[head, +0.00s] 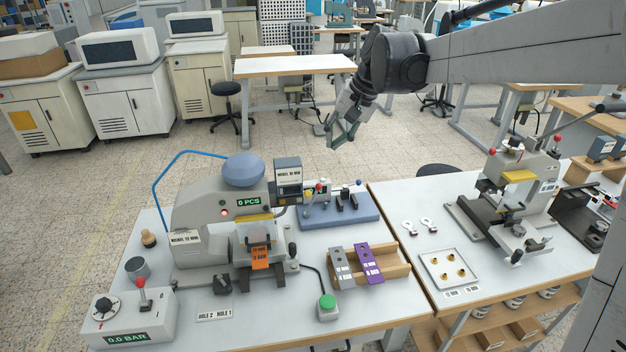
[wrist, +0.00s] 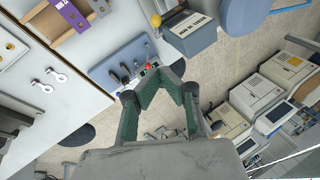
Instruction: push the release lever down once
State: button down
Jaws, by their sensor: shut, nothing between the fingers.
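No part is marked as the release lever, so I cannot tell which one it is. In the head view, a red-knobbed lever (head: 141,289) stands upright on the pressure box (head: 130,325), whose display reads 0.0 BAR. Another red knob (head: 318,187) shows by the blue-grey fixture (head: 345,214) behind the stamping press (head: 205,215). A red knob also shows near that fixture in the wrist view (wrist: 147,67). My gripper (head: 333,140) is in the air above and behind the fixture, touching nothing. In the wrist view its green-padded fingers (wrist: 158,75) are closed and empty.
The press, reading 0 PCS, has an orange tag (head: 260,258) at its front. A wooden holder (head: 398,262) with grey and purple pieces and a green button (head: 327,303) stand to its right. A second press (head: 515,195) occupies the right table. Air around my gripper is clear.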

jog(key=p, duration=0.1)
send_over(306, 194)
jog(key=w+d, duration=0.3)
jog(key=w, duration=0.1)
notch_tip(306, 194, down, 9)
jog(key=s+f, duration=0.1)
jog(key=s+a+f, duration=0.1)
jog(key=f, duration=0.1)
jog(key=shift+s+p, duration=0.1)
jog(key=shift+p, duration=0.3)
jog(key=shift+f, duration=0.1)
